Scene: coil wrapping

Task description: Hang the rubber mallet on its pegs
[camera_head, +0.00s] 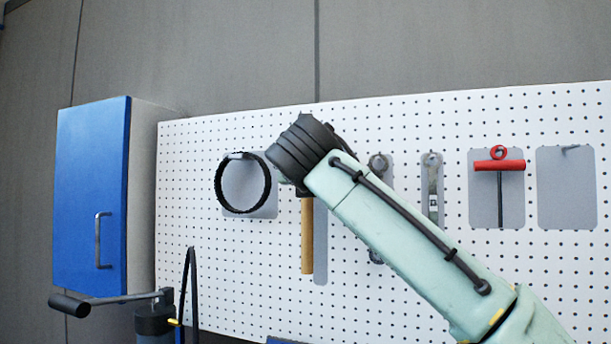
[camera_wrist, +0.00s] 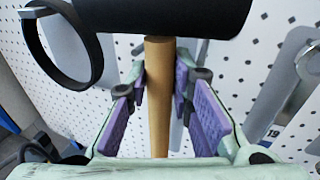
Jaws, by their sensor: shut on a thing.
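In the wrist view the rubber mallet has a black cylindrical head (camera_wrist: 165,15) across the top and a wooden handle (camera_wrist: 158,125) running down the picture. My gripper (camera_wrist: 160,92) has its purple-padded fingers on both sides of the handle, just below the head, and is shut on it. In the head view the lower handle (camera_head: 307,235) hangs roughly upright in front of the white pegboard (camera_head: 250,300). A narrow grey backing panel (camera_head: 320,240) shows just right of the handle. My wrist hides the mallet head and gripper there. The mallet's pegs are not visible, so I cannot tell whether it touches them.
A black ring (camera_head: 218,195) hangs left of the mallet; it also shows in the wrist view (camera_wrist: 98,70). Wrenches (camera_head: 432,190) and a red T-handle tool (camera_head: 499,166) hang to the right. An empty-looking grey panel (camera_head: 566,190) is far right. A blue cabinet (camera_head: 90,190) stands left.

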